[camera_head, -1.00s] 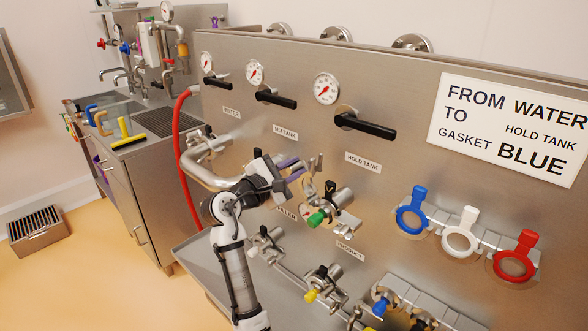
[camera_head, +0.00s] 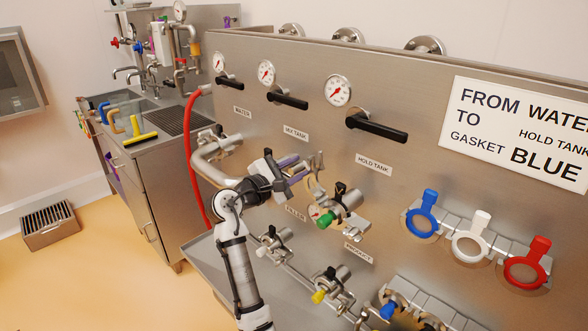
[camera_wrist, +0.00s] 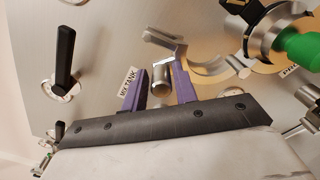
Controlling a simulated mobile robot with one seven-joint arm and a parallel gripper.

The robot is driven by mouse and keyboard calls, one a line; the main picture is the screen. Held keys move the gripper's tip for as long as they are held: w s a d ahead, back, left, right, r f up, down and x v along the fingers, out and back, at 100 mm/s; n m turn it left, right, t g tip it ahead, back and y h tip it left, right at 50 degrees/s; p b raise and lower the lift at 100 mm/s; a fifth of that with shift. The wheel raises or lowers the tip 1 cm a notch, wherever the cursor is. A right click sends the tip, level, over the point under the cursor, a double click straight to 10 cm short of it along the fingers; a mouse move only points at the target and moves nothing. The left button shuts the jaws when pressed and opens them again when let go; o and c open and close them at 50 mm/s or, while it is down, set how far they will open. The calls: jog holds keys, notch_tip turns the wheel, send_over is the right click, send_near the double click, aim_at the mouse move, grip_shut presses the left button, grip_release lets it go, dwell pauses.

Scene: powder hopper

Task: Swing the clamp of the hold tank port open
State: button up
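My gripper (camera_head: 298,170) has two purple fingers and reaches toward the steel panel left of the HOLD TANK label (camera_head: 373,165). In the wrist view my gripper (camera_wrist: 160,85) has its fingers apart, one on each side of a short steel cylinder (camera_wrist: 161,80). Narrow gaps seem to show beside it; contact is unclear. Steel clamp parts (camera_head: 317,164) stick out past the fingertips. In the wrist view a curved clamp half (camera_wrist: 212,70) and a bent steel bracket (camera_wrist: 165,41) show just beyond the fingers. The port's face is partly hidden.
A black valve handle (camera_head: 375,125) is above right. Blue, white and red gaskets (camera_head: 422,218) hang farther right.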

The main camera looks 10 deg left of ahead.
jog(key=v, duration=0.9)
